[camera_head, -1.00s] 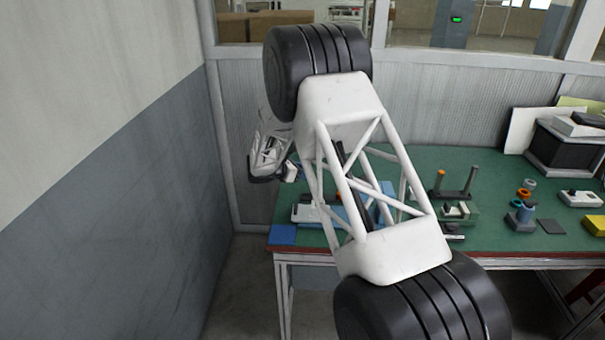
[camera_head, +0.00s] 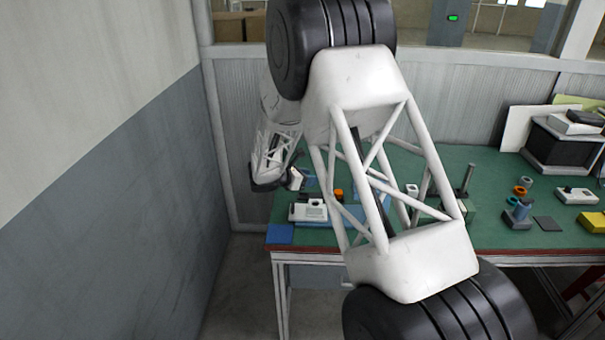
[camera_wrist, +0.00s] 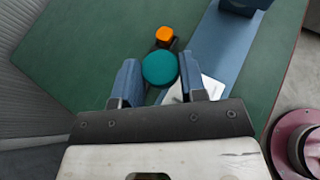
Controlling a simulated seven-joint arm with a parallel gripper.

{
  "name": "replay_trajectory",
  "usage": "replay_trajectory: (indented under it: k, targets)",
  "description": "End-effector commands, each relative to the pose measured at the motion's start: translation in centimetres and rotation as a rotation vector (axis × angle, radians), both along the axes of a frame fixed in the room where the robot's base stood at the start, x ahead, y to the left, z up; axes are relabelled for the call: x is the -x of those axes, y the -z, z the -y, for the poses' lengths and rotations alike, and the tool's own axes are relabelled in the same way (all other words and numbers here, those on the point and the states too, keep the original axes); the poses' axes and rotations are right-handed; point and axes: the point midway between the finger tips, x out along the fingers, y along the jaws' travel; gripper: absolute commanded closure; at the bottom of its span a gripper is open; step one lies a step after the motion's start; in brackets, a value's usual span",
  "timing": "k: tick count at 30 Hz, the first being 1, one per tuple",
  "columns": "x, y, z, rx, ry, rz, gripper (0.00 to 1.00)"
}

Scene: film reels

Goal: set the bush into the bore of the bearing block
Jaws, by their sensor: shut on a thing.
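In the wrist view my gripper (camera_wrist: 158,82) is shut on a teal round piece (camera_wrist: 160,68), seen from its flat end, with one blue finger on each side. I cannot tell if it has a hole, nor be sure that it is the bush. A dark blue block (camera_wrist: 243,6) stands at the top edge on a blue strip (camera_wrist: 226,48); whether it is the bearing block, and its bore, I cannot make out. In the head view my gripper (camera_head: 296,178) is over the left end of the bench, and the held piece is not clear.
An orange-topped dark part (camera_wrist: 164,36) lies just beyond the held piece. On the green bench (camera_head: 462,160) are a white device (camera_head: 308,211), a dark post (camera_head: 468,180), orange and teal rings (camera_head: 520,190) and a yellow block (camera_head: 592,222). My arm hides the bench's middle.

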Motion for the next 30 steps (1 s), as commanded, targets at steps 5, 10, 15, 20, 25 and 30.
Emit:
replay_trajectory:
  k: [5,10,15,20,25,30]
  targets:
    - [2.7,-0.6,1.2,-0.001,0.001,-0.001,0.84]
    - [3.7,-0.7,1.7,0.0,0.0,-0.001,0.84]
    - [3.7,-0.8,1.7,0.0,0.0,0.0,0.84]
    - [3.7,-0.7,1.7,0.0,0.0,0.0,0.84]
    - [3.7,-0.5,1.7,0.0,0.001,0.0,0.84]
    - [3.7,0.1,1.7,0.001,0.001,-0.001,0.84]
